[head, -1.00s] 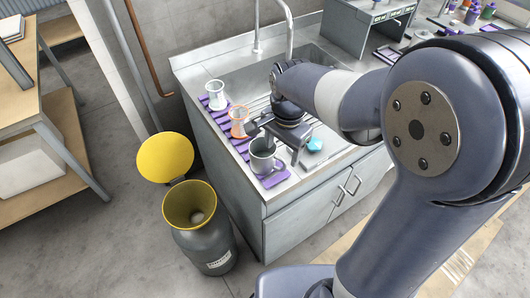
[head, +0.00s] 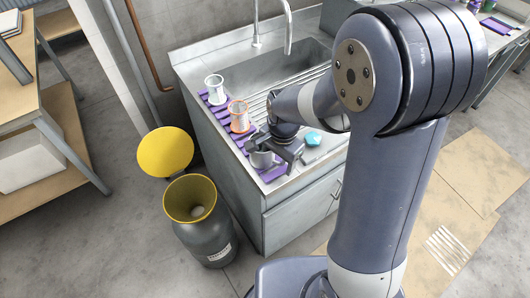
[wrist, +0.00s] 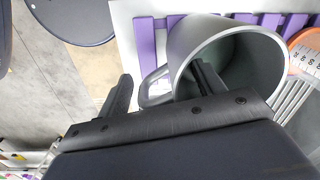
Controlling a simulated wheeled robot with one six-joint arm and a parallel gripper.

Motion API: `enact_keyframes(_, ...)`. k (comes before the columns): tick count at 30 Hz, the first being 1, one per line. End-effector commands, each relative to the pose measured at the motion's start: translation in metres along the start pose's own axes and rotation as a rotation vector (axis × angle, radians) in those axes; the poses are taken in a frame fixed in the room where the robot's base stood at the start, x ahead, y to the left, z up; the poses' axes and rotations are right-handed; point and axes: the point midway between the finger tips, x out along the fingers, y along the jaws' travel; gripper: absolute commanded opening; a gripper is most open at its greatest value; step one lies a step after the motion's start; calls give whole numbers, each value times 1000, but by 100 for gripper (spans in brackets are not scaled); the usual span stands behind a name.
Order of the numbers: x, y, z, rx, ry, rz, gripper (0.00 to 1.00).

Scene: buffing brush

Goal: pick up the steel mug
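The steel mug (head: 262,159) stands upright on the purple slatted rack (head: 272,176) at the near end of the counter. It also shows in the wrist view (wrist: 192,45), its mouth facing the camera and its handle (wrist: 152,86) toward the left. My gripper (head: 270,149) is over the mug. In the wrist view, my gripper (wrist: 165,72) is open, with one finger reaching into the mug's mouth and the other outside beyond the handle. The handle and near wall lie between the fingers, with a gap at the outer finger. The lower mug is hidden in the head view.
A clear beaker (head: 215,90) and an orange-banded beaker (head: 239,116) stand farther along the rack. A turquoise object (head: 312,138) lies right of my gripper. A sink (head: 265,72) is behind. A grey bin with yellow rim (head: 190,200) stands on the floor at left.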

Motion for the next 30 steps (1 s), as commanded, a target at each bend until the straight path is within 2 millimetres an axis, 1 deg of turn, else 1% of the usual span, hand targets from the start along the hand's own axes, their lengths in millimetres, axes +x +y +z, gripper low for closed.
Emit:
enact_keyframes(1,0,0,0,0,0,0,61)
enact_keyframes(2,0,0,0,0,0,0,58)
enact_keyframes(21,0,0,0,0,0,0,6)
enact_keyframes(30,-1,0,0,0,1,-1,5)
